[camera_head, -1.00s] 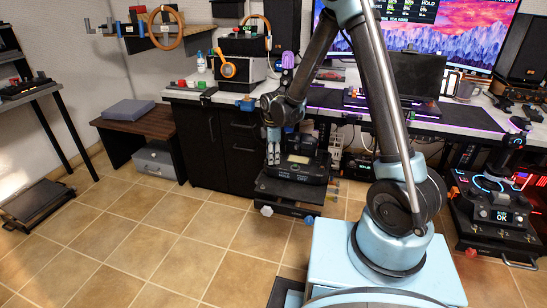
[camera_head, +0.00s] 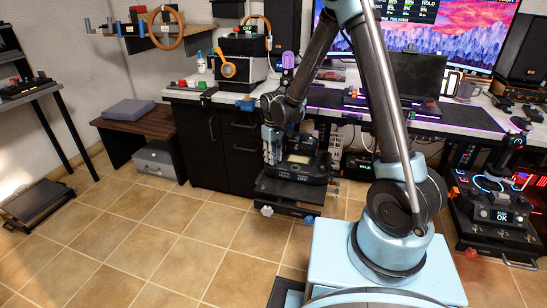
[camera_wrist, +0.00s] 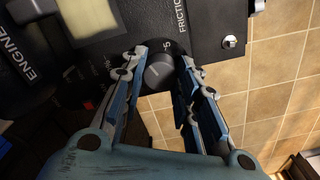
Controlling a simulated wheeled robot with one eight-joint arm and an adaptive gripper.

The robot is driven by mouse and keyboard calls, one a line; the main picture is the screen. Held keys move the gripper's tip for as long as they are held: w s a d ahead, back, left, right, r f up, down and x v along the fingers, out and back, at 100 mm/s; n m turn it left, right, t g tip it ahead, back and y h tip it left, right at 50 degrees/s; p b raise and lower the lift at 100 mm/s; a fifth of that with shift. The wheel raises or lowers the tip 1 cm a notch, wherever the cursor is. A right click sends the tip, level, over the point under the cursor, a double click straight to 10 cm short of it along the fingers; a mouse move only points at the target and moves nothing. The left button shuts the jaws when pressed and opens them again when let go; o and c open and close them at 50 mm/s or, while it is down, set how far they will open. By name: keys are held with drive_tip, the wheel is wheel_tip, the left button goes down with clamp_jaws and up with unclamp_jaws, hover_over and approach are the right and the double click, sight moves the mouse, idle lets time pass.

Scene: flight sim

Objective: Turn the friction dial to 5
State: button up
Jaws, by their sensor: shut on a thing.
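The friction dial (camera_wrist: 158,72) is a dark round knob on a black control unit. In the wrist view the lettering "FRICTION" and a mark that looks like 6 or 5 show beside it. My gripper (camera_wrist: 162,62) is shut on the dial, with one finger on each side of it. In the head view my gripper (camera_head: 271,150) is at the left side of the black control unit (camera_head: 300,171), and the dial itself is hidden there. The dial's pointer cannot be made out clearly.
The unit sits on a low black stand (camera_head: 290,192) with a white knob (camera_head: 267,211) at its front. A black cabinet (camera_head: 228,150) stands behind at the left. The tiled floor (camera_head: 170,250) in front is clear. A joystick station (camera_head: 495,215) is at the right.

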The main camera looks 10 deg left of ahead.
drive_tip(key=m, duration=0.5)
drive_tip(key=shift+w+m, duration=0.1)
drive_tip(key=shift+m, duration=0.2)
drive_tip(key=m, duration=0.5)
idle(0.4)
drive_tip(key=o, duration=0.8)
wheel_tip(320, 180, up, 12)
drive_tip(key=shift+f, duration=0.1)
drive_tip(key=shift+d, duration=0.1)
idle(0.4)
